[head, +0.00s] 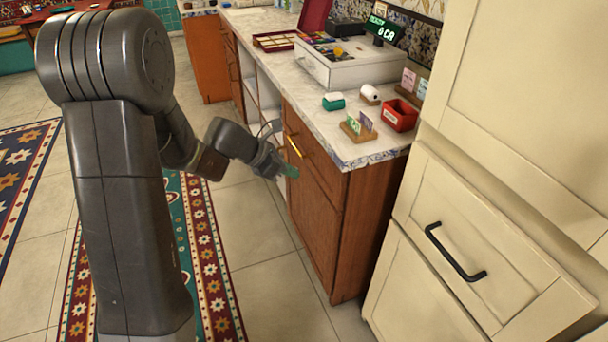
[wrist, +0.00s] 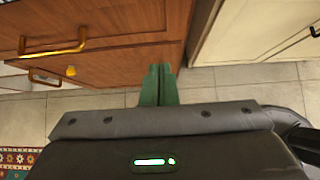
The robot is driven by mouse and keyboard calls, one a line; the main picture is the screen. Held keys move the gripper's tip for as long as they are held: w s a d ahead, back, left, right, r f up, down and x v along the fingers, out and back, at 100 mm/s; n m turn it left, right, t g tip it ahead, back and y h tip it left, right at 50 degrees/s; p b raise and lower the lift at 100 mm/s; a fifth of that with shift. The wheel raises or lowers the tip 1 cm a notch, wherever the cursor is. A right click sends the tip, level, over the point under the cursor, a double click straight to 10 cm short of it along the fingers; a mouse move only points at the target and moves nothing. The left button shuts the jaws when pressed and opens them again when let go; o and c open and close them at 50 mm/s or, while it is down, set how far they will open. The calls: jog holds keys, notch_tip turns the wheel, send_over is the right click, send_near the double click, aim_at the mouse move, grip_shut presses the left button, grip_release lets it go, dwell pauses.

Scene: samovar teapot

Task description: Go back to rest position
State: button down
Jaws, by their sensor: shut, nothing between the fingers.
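My gripper (head: 288,171) is at the end of my bent arm, in front of the brown wooden cabinet (head: 318,225) and close to its brass drawer handle (head: 295,147). In the wrist view my gripper's two green fingers (wrist: 158,85) are together with nothing between them. They point towards the base of the wooden cabinet (wrist: 140,50). The brass handle (wrist: 52,48) is off to the left there, apart from the fingers.
A marble counter (head: 290,85) carries a cash register (head: 350,62), a red box (head: 400,115) and a card holder (head: 358,130). A cream cabinet (head: 480,235) with a black handle stands at the right. Tiled floor (head: 270,270) and a patterned rug (head: 212,275) lie clear below my arm.

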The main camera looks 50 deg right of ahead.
jog(key=shift+w+a+r, duration=0.2)
jog(key=shift+a+r, duration=0.15)
jog(key=shift+a, duration=0.05)
jog(key=b, duration=0.2)
send_near(333, 184)
notch_tip(333, 184, down, 4)
jog(key=s+d, duration=0.1)
jog(key=d, duration=0.2)
jog(key=shift+s+f, duration=0.1)
jog(key=shift+s, duration=0.3)
jog(key=shift+s+d, duration=0.2)
jog(key=shift+d, duration=0.25)
jog(key=shift+a, duration=0.1)
